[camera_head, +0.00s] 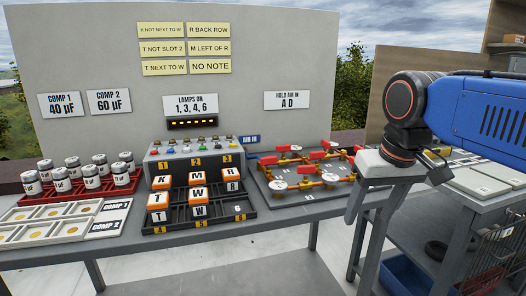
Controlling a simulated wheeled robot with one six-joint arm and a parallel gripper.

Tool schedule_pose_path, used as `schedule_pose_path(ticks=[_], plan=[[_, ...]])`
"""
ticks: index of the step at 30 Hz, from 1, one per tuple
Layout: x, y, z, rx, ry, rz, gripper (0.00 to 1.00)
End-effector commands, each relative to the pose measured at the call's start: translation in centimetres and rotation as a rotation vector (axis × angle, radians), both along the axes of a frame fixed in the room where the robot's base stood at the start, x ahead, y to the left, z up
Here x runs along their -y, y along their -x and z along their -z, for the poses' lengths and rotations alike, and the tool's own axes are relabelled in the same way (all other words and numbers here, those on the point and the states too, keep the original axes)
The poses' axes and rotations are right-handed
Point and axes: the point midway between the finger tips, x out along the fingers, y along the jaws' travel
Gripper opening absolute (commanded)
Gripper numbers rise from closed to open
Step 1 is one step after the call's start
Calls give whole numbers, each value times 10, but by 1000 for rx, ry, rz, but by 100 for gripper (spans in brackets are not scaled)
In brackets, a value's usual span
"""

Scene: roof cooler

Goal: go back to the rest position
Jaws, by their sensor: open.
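My gripper (372,205) hangs below the end of my blue and black arm at the right of the head view. Its grey fingers point down near the right end of the grey table (268,215). The jaws are open, and I see nothing between them. The gripper covers part of the table's right end and its edge.
A black tray (240,217) holds orange-and-white lettered blocks (199,195). A valve board (265,182) with red handles lies left of my gripper. Several silver cans (92,175) stand at left. A second table (490,197) stands at right. A grey panel (290,55) rises behind.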

Motion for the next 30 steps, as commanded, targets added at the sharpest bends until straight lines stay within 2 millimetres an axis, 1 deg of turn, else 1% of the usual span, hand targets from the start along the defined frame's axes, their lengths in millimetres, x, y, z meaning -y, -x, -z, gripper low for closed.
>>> schedule_pose_path(ticks=[1, 3, 9, 12, 15, 18, 20, 30], plan=[[11, 13, 18, 15, 0, 18, 59], [23, 28, 43, 37, -1, 36, 59], [49, 70, 113, 100, 5, 85, 59], [57, 85, 141, 122, 9, 101, 59], [61, 94, 159, 136, 12, 112, 59], [63, 99, 168, 145, 13, 117, 59], [64, 100, 170, 146, 13, 117, 59], [64, 99, 169, 145, 13, 117, 59]])
